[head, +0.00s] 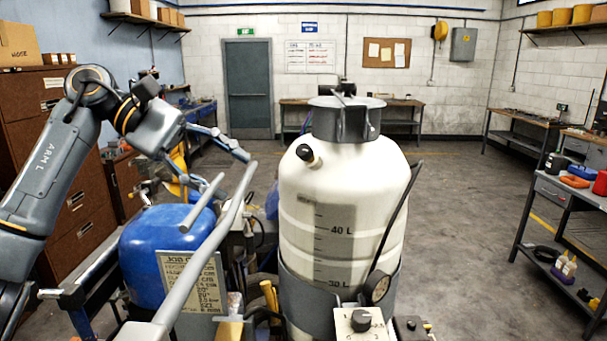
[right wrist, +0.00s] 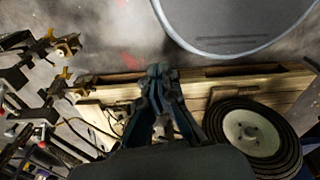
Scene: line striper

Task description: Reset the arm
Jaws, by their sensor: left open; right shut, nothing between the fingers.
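My left arm comes in from the left in the head view. Its gripper (head: 216,164) is open and empty, with its fingers pointing right and down, above the blue tank (head: 160,245) and close to the grey handlebar (head: 215,252) of the line striper. I cannot tell whether a finger touches the bar. The white paint tank (head: 340,205) stands upright to the right of this gripper. My right gripper (right wrist: 159,72) shows only in the right wrist view. It is shut and empty, over a wooden board (right wrist: 205,88).
In the right wrist view, a black wheel (right wrist: 252,138) lies right of the right gripper, a grey round surface (right wrist: 235,22) is above, and clamp-like parts (right wrist: 50,85) are left. In the head view, a bench (head: 565,195) stands at the right; the floor (head: 470,260) before it is clear.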

